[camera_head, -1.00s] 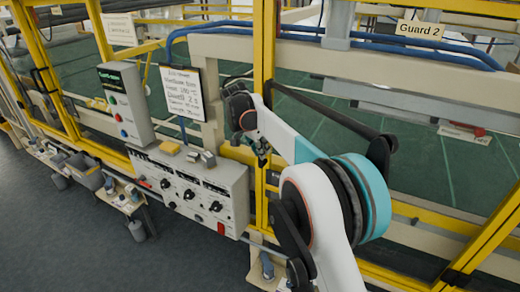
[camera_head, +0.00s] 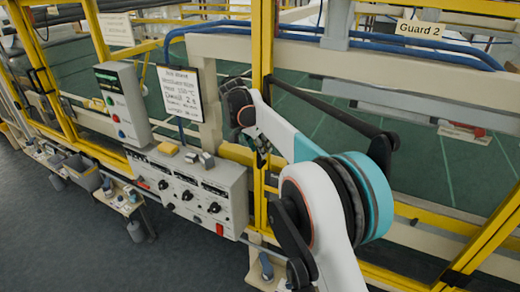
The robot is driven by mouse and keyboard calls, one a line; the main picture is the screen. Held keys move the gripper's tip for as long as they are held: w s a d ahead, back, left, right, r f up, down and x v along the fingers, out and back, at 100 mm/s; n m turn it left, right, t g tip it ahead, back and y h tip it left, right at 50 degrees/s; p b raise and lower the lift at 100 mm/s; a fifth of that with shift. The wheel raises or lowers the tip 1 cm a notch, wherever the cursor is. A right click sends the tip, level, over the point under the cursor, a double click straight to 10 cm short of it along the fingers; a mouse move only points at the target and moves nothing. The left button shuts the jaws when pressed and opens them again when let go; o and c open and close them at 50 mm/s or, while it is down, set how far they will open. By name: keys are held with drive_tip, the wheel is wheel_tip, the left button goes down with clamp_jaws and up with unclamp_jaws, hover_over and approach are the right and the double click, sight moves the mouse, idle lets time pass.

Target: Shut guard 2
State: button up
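The "Guard 2" sign (camera_head: 419,29) hangs at the upper right, above a wide bay with a green surface behind it. A yellow frame bar (camera_head: 487,232) slants across the lower right in front of this bay. I cannot tell from this view whether it belongs to guard 2, or how far the guard stands open. My gripper (camera_head: 263,152) is small and dark, beside the yellow upright post (camera_head: 263,45) and above the right end of the control panel. My arm partly hides it, its fingers are unclear, and I see nothing held.
A red part (camera_head: 472,131) sits inside the bay at right. Grey floor (camera_head: 60,245) is clear at lower left.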

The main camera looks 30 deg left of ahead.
drive_tip(key=v, duration=0.6)
drive_tip(key=shift+s+r, duration=0.25)
drive_tip(key=shift+r, duration=0.05)
drive_tip(key=shift+s+a, duration=0.1)
drive_tip(key=shift+a, duration=0.1)
